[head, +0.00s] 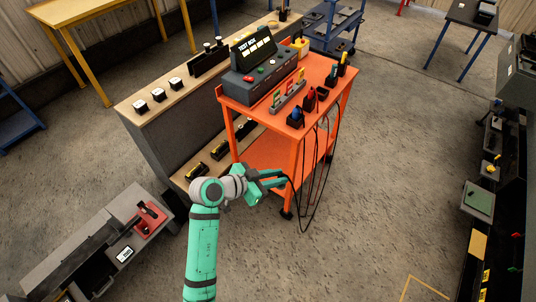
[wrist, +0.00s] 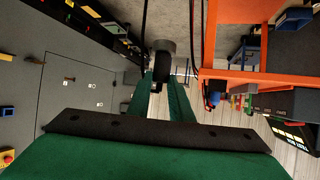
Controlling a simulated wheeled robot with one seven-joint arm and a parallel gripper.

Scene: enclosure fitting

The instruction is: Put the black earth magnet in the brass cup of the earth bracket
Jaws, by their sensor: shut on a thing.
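My gripper (head: 285,182) is out in front of the orange cart's near legs, held above the floor. In the wrist view its green fingers (wrist: 163,88) are shut on a dark cylindrical piece, which looks like the black earth magnet (wrist: 163,58). A black lead (wrist: 145,18) runs up from near it. In the head view the magnet is too small and covered to make out clearly; black leads loop down from the cart beside the fingertips. I cannot pick out the brass cup or the earth bracket with certainty in either view.
The orange cart (head: 268,158) carries a test box (head: 258,68) and several coloured probes in holders, with leads hanging off its right side. A long bench (head: 140,110) stands behind left. A dark enclosure row (head: 482,215) lines the right edge. Open concrete floor lies between.

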